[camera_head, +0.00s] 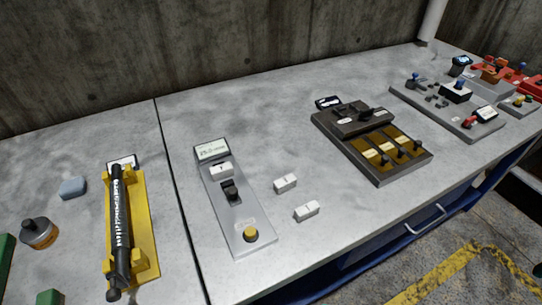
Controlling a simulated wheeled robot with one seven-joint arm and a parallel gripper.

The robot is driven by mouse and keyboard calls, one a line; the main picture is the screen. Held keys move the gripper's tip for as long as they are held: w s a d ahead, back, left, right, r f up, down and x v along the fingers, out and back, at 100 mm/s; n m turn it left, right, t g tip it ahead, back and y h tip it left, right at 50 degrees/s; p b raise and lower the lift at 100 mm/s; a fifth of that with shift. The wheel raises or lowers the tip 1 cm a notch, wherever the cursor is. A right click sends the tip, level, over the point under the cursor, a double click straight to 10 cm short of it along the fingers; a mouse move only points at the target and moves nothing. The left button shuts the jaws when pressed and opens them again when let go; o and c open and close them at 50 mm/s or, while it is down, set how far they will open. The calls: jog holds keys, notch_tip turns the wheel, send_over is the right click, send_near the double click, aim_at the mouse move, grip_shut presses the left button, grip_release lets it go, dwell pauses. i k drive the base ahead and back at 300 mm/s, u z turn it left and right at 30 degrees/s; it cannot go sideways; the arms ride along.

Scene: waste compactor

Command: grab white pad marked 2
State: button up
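Two small white pads lie loose on the grey metal table (270,120). One white pad (285,183) is farther back, and the other white pad (307,211) is nearer the front edge. Their marks are too small to read, so I cannot tell which is marked 2. A third white pad (221,169), with a mark that looks like 1, sits on a grey panel (238,215) to their left. My gripper is not in view.
The grey panel has a display, a black switch and a yellow button (250,234). A dark box with amber slots (380,150) stands right of the pads. A yellow stand (142,220) holding a black rod is at left. The table around the pads is clear.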

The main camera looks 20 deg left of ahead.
aim_at(226, 171)
jog(key=z, duration=0.3)
jog(key=k, duration=2.15)
jog(key=u, duration=1.45)
jog(key=i, duration=1.5)
